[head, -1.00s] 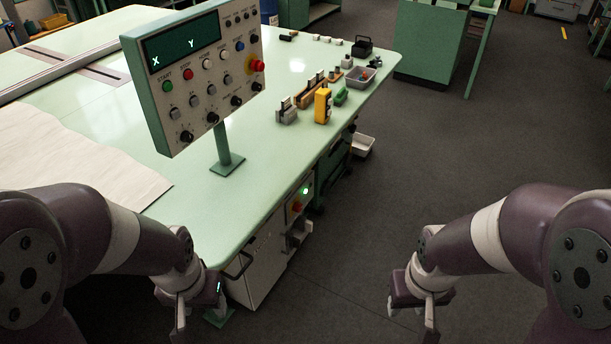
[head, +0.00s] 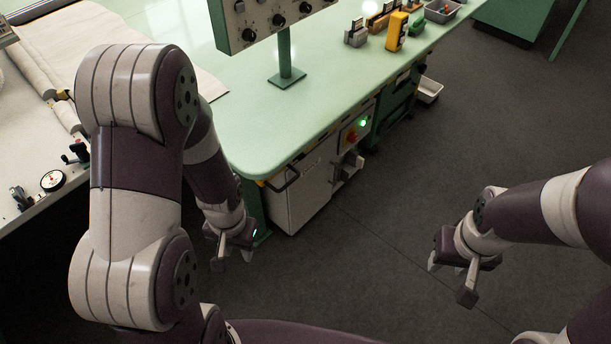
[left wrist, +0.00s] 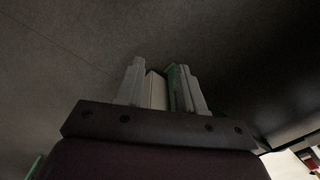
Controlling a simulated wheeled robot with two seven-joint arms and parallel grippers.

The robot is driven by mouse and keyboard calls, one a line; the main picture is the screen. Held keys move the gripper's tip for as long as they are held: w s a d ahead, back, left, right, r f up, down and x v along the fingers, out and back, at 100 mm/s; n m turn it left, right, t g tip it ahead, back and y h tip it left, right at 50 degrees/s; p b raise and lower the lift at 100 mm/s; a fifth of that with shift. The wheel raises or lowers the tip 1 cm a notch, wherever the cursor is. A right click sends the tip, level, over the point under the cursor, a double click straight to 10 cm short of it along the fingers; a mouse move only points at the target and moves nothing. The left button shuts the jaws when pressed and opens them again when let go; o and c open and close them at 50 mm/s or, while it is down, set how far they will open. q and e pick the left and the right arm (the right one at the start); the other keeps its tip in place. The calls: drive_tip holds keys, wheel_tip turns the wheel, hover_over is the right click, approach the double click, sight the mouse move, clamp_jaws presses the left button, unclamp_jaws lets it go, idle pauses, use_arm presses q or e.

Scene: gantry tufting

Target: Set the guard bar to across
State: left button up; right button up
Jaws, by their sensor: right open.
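I cannot make out the guard bar for certain in either view. I see nothing held. My right gripper (head: 452,274) is open and empty above the floor at right.
The green table (head: 240,135) carries a control panel (head: 262,22) on a post. A cabinet (head: 297,195) with a black handle stands under it. A pale ledge at left holds a dial gauge (head: 52,180) and a small black clamp (head: 22,198). The floor at centre is clear.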

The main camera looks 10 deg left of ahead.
use_arm(q)
drive_tip(key=w+a+f+m+t+b, duration=0.1)
drive_tip(key=w+f+m+t+b, duration=0.15)
drive_tip(key=f, duration=0.65)
drive_tip(key=w+a+f+m+t+b, duration=0.15)
drive_tip(key=w+f, duration=0.25)
drive_tip(key=f, duration=0.5)
drive_tip(key=m+t+h+b, duration=0.1)
drive_tip(key=m+t+h, duration=0.2)
drive_tip(key=m+t, duration=0.75)
approach(286, 187)
drive_tip(key=shift+n+t, duration=0.45)
drive_tip(key=shift+n, duration=0.1)
drive_tip(key=x, duration=0.7)
drive_tip(key=b+x, duration=0.1)
drive_tip(key=x, duration=0.3)
drive_tip(key=shift+w+d+f, duration=0.1)
drive_tip(key=shift+w+f, duration=0.1)
drive_tip(key=shift+f, duration=0.2)
use_arm(e)
wheel_tip(286, 187, down, 10)
drive_tip(key=shift+w, duration=0.15)
use_arm(q)
clamp_jaws()
